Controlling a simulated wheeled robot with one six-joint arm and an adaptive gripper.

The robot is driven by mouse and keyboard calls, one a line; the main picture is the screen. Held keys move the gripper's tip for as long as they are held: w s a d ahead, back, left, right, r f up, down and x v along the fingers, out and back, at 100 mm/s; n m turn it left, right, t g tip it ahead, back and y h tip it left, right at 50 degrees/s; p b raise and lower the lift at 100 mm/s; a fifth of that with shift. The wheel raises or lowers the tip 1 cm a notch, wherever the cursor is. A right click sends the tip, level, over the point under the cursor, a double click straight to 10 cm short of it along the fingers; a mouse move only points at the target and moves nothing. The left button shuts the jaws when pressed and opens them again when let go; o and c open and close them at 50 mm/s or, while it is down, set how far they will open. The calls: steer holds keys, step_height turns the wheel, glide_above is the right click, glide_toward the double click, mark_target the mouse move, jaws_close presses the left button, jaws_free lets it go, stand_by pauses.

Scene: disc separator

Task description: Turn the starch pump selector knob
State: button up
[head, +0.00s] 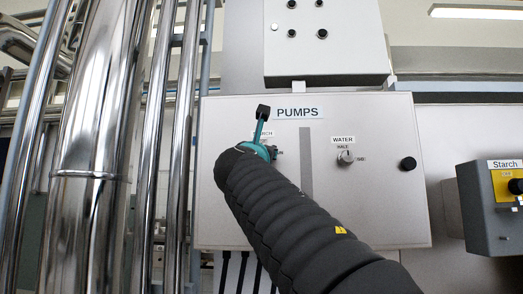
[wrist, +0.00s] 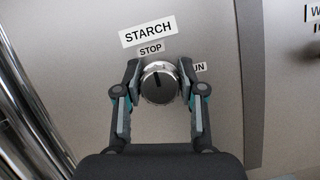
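The starch selector knob (wrist: 159,88) is round and silvery, on the grey panel under the STARCH label (wrist: 148,31). Its dark pointer mark points up toward the STOP label (wrist: 151,49). The RUN label (wrist: 200,67) is partly hidden by a finger. My gripper (wrist: 159,77) has one finger on each side of the knob, very close to its rim. I cannot tell whether the fingers press on it. In the head view my gripper (head: 266,135) is at the panel below the PUMPS sign (head: 298,113), and my arm hides much of the knob.
A WATER knob (head: 345,157) and a black round knob (head: 408,164) are to the right on the same panel (head: 380,215). A Starch box (head: 477,225) stands further right. Shiny vertical pipes (head: 95,120) run along the left. A smaller box (head: 340,50) hangs above.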

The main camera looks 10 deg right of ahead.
steer(key=shift+c, duration=0.8)
steer(key=shift+m, duration=0.4)
steer(key=m+g+h, duration=0.1)
steer(key=m, duration=0.1)
steer(key=shift+m+h, duration=0.3)
steer(key=m+g+h+p, duration=0.1)
steer(key=m, duration=0.3)
steer(key=m+g+p, duration=0.2)
steer(key=m, duration=0.2)
steer(key=shift+r+h, duration=0.1)
steer(key=shift+h, duration=0.3)
steer(key=m+g, duration=0.2)
steer(key=m, duration=0.3)
steer(key=shift+p, duration=0.4)
steer(key=shift+f+m+g+y, duration=0.2)
steer(key=shift+m+g, duration=0.1)
steer(key=shift+m, duration=0.55)
steer(key=shift+f+m+g+y, duration=0.1)
steer(key=shift+m+g+y, duration=0.15)
steer(key=shift+m, duration=0.6)
steer(key=shift+m+g, duration=0.25)
steer(key=shift+m, duration=0.45)
